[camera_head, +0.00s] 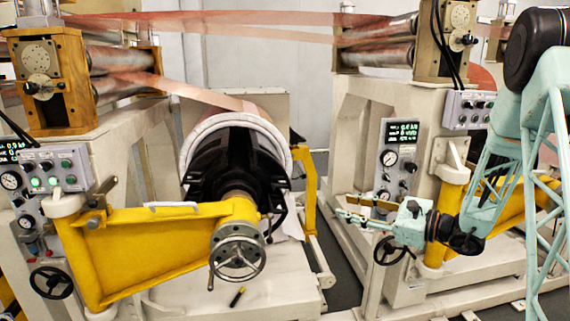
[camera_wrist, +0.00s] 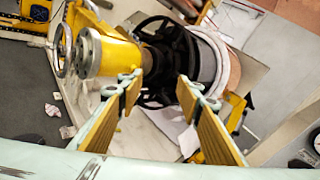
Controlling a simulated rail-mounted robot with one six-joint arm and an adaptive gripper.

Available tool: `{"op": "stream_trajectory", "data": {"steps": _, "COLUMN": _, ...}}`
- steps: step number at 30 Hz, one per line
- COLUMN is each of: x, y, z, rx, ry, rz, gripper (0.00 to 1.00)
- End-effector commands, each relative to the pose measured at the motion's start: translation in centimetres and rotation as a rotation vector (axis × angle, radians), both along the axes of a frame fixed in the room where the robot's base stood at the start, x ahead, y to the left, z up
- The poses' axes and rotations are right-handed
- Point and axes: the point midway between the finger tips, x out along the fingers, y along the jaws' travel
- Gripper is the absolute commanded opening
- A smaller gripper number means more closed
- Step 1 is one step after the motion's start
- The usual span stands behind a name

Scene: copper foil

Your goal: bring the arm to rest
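My gripper (camera_head: 347,207) is at the end of my pale teal arm (camera_head: 495,175), right of the middle in the head view, pointing left. In the wrist view my gripper (camera_wrist: 158,84) has its two yellow-padded fingers spread wide apart. I see nothing held between them. Beyond the fingers are the foil roll (camera_wrist: 226,62) and its black core end. The arm is raised in front of the right-hand machine; the fingers appear clear of everything. I cannot tell from single frames whether the arm is moving.
The copper foil roll (camera_head: 270,135) is on the left machine, behind a yellow swing arm (camera_head: 140,245) with a handwheel (camera_head: 238,257). A control panel (camera_head: 399,157) with gauges is close behind my gripper. A dark stick-like object (camera_head: 237,296) lies on the pale base.

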Motion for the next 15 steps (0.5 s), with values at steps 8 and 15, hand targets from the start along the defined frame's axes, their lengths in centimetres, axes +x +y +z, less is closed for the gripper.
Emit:
{"op": "stream_trajectory", "data": {"steps": 8, "x": -4.5, "y": 4.7, "z": 3.4, "rx": -0.096, "ry": -0.027, "rz": 0.135, "gripper": 0.33}}
{"op": "stream_trajectory", "data": {"steps": 15, "x": -8.8, "y": 8.0, "z": 5.6, "rx": -0.183, "ry": -0.049, "rz": 0.248, "gripper": 0.33}}
